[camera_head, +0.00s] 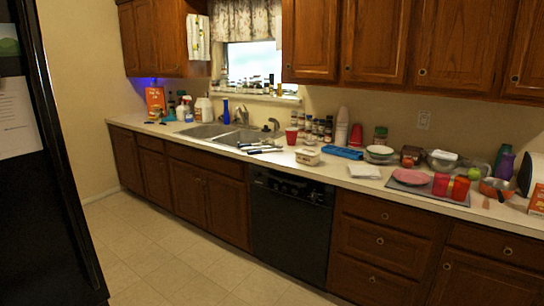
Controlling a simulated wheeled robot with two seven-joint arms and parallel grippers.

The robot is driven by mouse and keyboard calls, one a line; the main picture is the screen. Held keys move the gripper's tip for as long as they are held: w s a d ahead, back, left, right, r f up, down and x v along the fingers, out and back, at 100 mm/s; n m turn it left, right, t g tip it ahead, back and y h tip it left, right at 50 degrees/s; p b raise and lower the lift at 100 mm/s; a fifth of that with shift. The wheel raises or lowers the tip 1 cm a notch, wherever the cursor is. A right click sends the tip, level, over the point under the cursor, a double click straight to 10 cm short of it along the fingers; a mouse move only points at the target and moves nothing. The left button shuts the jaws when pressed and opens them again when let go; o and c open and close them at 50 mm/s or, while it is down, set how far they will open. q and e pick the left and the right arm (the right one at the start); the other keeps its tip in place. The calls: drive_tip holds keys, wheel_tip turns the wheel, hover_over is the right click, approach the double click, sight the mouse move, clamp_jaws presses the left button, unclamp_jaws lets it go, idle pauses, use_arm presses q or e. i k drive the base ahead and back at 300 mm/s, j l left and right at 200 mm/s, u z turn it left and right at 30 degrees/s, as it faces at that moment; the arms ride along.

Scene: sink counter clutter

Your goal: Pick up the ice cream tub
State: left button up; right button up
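A small cream-coloured tub (307,156) sits on the counter to the right of the sink, near the front edge. It looks like the ice cream tub, but its label is too small to read. It stands upright beside a blue tray and a white flat item. Neither of my grippers shows in the head view. The counter is some distance away across the floor.
The tiled floor (170,245) in front of the cabinets is clear. A black fridge (45,190) stands close on the left. The double sink (208,131), a red cup (291,136), a blue tray (342,152), a white flat item (364,171) and several dishes crowd the counter.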

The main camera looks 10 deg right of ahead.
sight(305, 155)
drive_tip(key=i+l+u, duration=0.75)
drive_tip(key=i+l, duration=0.2)
